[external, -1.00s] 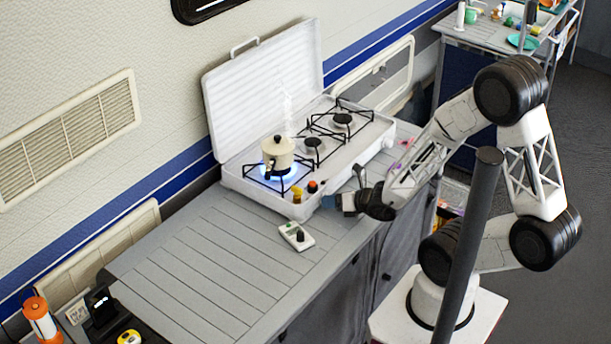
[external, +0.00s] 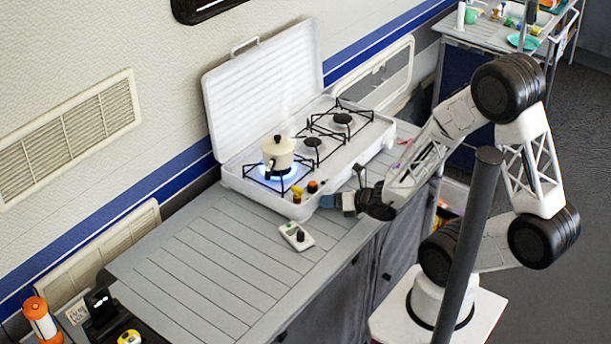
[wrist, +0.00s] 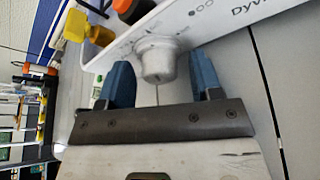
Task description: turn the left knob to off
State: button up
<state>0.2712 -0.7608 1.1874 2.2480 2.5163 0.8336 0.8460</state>
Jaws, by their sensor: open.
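The white camping stove (external: 240,186) stands on the counter with its lid up. A cream pot (external: 278,153) sits on its left burner over a blue flame. In the wrist view, a round pale knob (wrist: 158,62) sticks out of the stove's front panel, left of the printed lettering. My gripper (wrist: 161,72) is open, with one blue finger on each side of this knob. I cannot tell whether either finger touches it. In the external view my gripper (external: 328,201) is at the stove's front edge and hides the knob.
A yellow piece (wrist: 85,28) and an orange-and-black piece (wrist: 130,10) stand on the stove's front corner, close to the fingers. A small white device with a black knob (external: 297,237) lies on the counter in front. The counter's left part is clear.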

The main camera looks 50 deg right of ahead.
jog(key=shift+a+n+h, duration=0.1)
jog(key=shift+n+h, duration=1.4)
jog(key=shift+n, duration=0.5)
dwell(0.5)
